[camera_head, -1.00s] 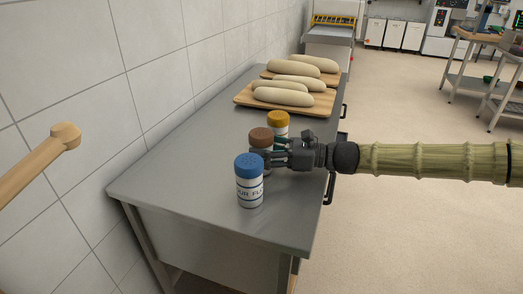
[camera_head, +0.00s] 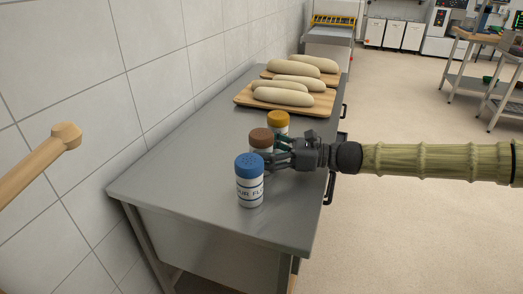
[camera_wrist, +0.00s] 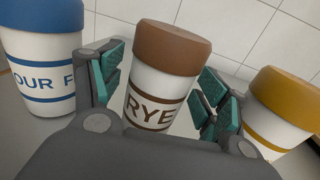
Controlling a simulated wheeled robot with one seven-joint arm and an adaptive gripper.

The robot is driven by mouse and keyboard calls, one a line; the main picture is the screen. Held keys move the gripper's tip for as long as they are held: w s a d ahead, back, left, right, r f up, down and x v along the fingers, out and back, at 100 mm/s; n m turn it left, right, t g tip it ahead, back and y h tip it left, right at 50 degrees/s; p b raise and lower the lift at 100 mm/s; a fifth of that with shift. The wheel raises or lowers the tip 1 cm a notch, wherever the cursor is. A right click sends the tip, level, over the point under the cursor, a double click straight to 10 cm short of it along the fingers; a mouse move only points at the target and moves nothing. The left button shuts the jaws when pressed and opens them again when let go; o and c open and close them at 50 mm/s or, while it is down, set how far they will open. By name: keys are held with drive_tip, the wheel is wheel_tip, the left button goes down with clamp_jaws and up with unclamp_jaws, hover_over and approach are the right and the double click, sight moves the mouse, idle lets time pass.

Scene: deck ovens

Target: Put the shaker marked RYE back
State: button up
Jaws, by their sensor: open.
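The RYE shaker (camera_wrist: 160,85) has a brown lid and a white body with brown lettering. In the head view it (camera_head: 261,138) stands on the steel table (camera_head: 180,170), between a blue-lidded shaker (camera_head: 249,183) and a yellow-lidded shaker (camera_head: 278,120). My gripper (camera_head: 272,158) reaches in from the right at the RYE shaker. In the wrist view the open fingers (camera_wrist: 158,95) are on both sides of it, with a visible gap at least on the right. Its base is hidden by my gripper.
The blue-lidded shaker (camera_wrist: 42,60) is close outside the left finger, and the yellow-lidded one (camera_wrist: 283,105) close outside the right finger. Boards with dough loaves (camera_head: 285,97) lie farther back. A tiled wall (camera_head: 70,110) borders the table's left. The table's front left is clear.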

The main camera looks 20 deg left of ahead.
drive_tip(key=d, duration=0.3)
drive_tip(key=w+d, duration=0.1)
drive_tip(key=d, duration=0.7)
drive_tip(key=shift+w+d, duration=0.1)
drive_tip(key=shift+w, duration=0.05)
